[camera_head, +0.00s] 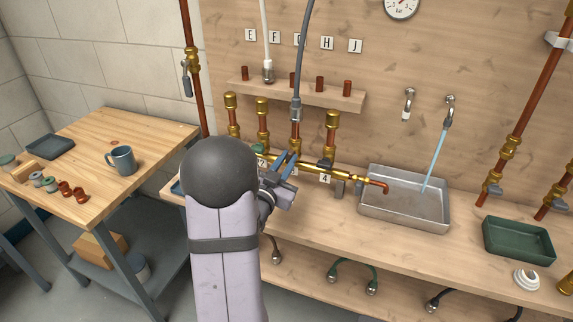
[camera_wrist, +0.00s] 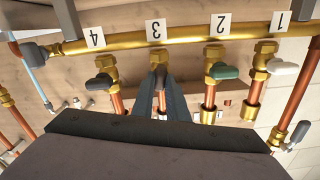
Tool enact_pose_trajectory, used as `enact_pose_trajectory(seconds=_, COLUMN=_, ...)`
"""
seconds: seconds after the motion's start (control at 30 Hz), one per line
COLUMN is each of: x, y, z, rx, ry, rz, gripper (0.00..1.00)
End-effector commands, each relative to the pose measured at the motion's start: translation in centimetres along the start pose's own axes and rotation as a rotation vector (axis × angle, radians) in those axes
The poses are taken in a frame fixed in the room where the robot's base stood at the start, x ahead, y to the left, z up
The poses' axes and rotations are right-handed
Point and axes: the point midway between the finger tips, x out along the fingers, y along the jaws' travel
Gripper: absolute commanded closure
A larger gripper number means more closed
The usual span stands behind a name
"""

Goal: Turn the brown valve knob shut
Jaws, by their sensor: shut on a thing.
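The brown valve knob (camera_wrist: 159,74) is on the valve by label 3, on the brass manifold (camera_wrist: 185,37). In the wrist view it appears lengthwise between the fingers, roughly in line with its pipe. My gripper (camera_wrist: 159,84) is shut on it, one blue-grey finger on each side. In the head view my gripper (camera_head: 284,166) is at the manifold, and the arm and fingers hide the brown knob.
Neighbouring valves have a dark grey knob (camera_wrist: 100,82) by label 4, a green knob (camera_wrist: 228,72) by label 2 and a white knob (camera_wrist: 284,68) by label 1. A blue stream (camera_head: 434,160) runs from a tap into the metal basin (camera_head: 382,210). A mug (camera_head: 121,160) stands on the left table.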

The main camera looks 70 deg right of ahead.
Motion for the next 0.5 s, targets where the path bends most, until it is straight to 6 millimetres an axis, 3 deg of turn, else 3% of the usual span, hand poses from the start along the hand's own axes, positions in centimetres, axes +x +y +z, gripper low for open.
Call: enact_pose_trajectory(seconds=0.5, x=0.18, y=0.24, z=-0.04, rx=0.468, ry=0.018, rz=-0.006, gripper=1.00)
